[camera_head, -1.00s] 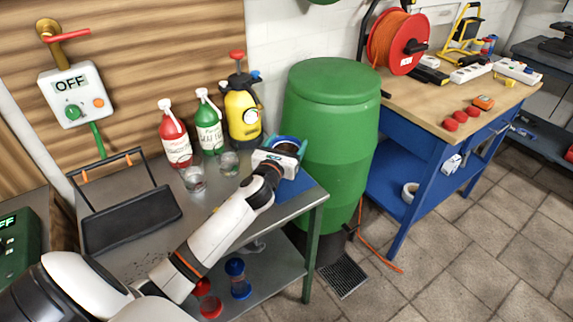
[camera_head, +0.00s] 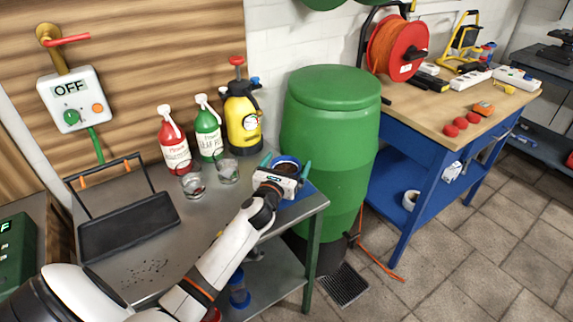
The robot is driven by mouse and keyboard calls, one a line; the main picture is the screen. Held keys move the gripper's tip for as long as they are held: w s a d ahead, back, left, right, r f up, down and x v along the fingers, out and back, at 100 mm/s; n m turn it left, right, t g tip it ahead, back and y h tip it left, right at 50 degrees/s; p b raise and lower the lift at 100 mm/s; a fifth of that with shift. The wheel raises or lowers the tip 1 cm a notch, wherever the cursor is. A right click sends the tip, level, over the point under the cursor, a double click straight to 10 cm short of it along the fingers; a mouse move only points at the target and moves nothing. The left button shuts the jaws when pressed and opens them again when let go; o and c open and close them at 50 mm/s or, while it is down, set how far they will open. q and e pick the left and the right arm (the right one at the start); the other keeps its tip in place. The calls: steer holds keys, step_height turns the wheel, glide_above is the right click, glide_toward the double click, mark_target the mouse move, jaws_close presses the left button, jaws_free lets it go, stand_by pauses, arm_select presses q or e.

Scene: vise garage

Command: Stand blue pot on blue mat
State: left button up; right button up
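The blue pot (camera_head: 287,160), round with a dark inside, stands at the right end of the grey metal table. The blue mat (camera_head: 305,188) shows beneath and beside it; the pot appears to rest on it, but its base is hidden behind my gripper. My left gripper (camera_head: 286,165) reaches in from the front with its teal fingers spread on either side of the pot, with a little gap to each side. My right gripper is out of view.
A green barrel (camera_head: 331,130) stands close to the right of the pot. A yellow sprayer (camera_head: 243,120), green bottle (camera_head: 209,135), red bottle (camera_head: 174,148) and two glasses stand behind and left. A black tray (camera_head: 128,222) lies on the left of the table (camera_head: 150,270).

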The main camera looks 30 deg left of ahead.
arm_select(q)
steer(key=shift+r, duration=0.2)
steer(key=v, duration=1)
steer(key=shift+s+d+f, duration=0.1)
steer(key=shift+s+f, duration=0.05)
steer(key=shift+s, duration=0.15)
steer(key=shift+s+d, duration=0.15)
steer(key=shift+s, duration=0.55)
